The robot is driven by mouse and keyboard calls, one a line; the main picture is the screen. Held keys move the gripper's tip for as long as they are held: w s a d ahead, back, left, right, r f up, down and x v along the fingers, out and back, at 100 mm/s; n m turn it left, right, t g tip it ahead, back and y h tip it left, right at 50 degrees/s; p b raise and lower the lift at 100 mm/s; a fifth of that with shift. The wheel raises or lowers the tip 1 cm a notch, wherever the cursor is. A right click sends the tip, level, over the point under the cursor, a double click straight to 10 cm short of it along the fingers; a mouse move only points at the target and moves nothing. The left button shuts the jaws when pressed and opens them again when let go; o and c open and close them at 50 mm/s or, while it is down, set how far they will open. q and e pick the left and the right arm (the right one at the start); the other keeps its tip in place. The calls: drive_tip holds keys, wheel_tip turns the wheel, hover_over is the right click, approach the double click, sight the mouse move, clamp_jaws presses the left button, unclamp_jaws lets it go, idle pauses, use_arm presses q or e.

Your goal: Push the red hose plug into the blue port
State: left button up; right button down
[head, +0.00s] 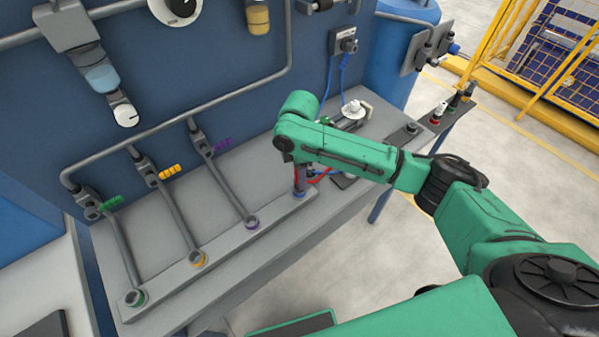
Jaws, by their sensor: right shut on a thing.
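My right gripper (300,178) points down at the far right end of the grey manifold bar on the bench. It is shut on the red hose plug, which is mostly hidden by the fingers. The red hose (321,176) runs off to the right from beside the fingers. The blue port (299,194) is directly below the fingertips, partly covered by them. I cannot tell how deep the plug sits in the port. My left gripper is not in view.
Along the manifold bar (226,241) are a purple port (252,222), an orange port (198,259) and a green port (136,298), each with a grey pipe rising to a valve. A white-topped fitting (354,108) stands behind my right arm. The front bench strip is clear.

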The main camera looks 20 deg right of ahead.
drive_tip(key=shift+f, duration=1)
idle(0.3)
drive_tip(key=shift+c, duration=1.8)
unclamp_jaws()
